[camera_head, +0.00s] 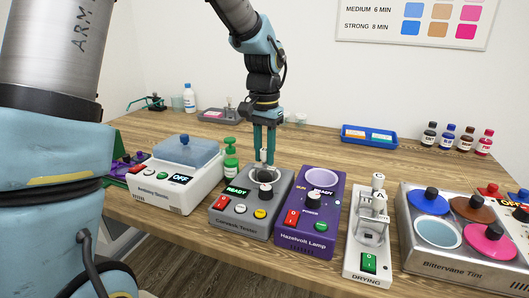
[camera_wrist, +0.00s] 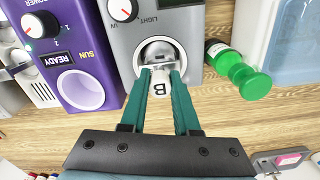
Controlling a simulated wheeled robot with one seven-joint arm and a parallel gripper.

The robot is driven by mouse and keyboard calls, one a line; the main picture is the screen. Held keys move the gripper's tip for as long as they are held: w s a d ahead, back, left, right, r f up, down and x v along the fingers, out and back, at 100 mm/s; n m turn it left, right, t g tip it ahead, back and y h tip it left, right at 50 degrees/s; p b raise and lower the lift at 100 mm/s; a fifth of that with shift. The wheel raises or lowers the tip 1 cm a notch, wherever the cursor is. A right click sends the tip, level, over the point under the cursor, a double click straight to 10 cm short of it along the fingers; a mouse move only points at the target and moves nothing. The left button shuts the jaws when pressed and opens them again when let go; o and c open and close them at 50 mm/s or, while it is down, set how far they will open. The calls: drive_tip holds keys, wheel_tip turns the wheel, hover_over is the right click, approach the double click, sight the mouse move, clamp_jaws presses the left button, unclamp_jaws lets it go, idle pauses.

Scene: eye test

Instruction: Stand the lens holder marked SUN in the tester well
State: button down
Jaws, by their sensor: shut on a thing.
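My gripper (camera_head: 264,150) is shut on a lens holder (camera_wrist: 158,87) with a white grip marked B. In the wrist view my gripper (camera_wrist: 160,82) has one finger on each side of that grip. The holder's clear lower part is at the round well (camera_wrist: 143,50) of the grey tester (camera_head: 238,226). I cannot tell whether it rests on the well's floor. The tester's display reads READY. No mark SUN shows on the holder; SUN shows on the purple lamp (camera_head: 312,238) to the tester's right. Another holder, marked A (camera_head: 379,197), stands in the white drying rack (camera_head: 368,258).
A white machine (camera_head: 178,188) with a blue lid is at left. A tint unit (camera_head: 460,262) with several lidded pots is at right. A blue tray (camera_head: 369,137) and small bottles (camera_head: 447,138) are behind.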

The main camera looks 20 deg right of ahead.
drive_tip(key=shift+f, duration=0.3)
idle(0.5)
drive_tip(key=c, duration=0.6)
unclamp_jaws()
drive_tip(key=shift+o, duration=0.5)
drive_tip(key=shift+o, duration=1.3)
drive_tip(key=shift+r+p, duration=2.45)
drive_tip(key=shift+r, duration=0.6)
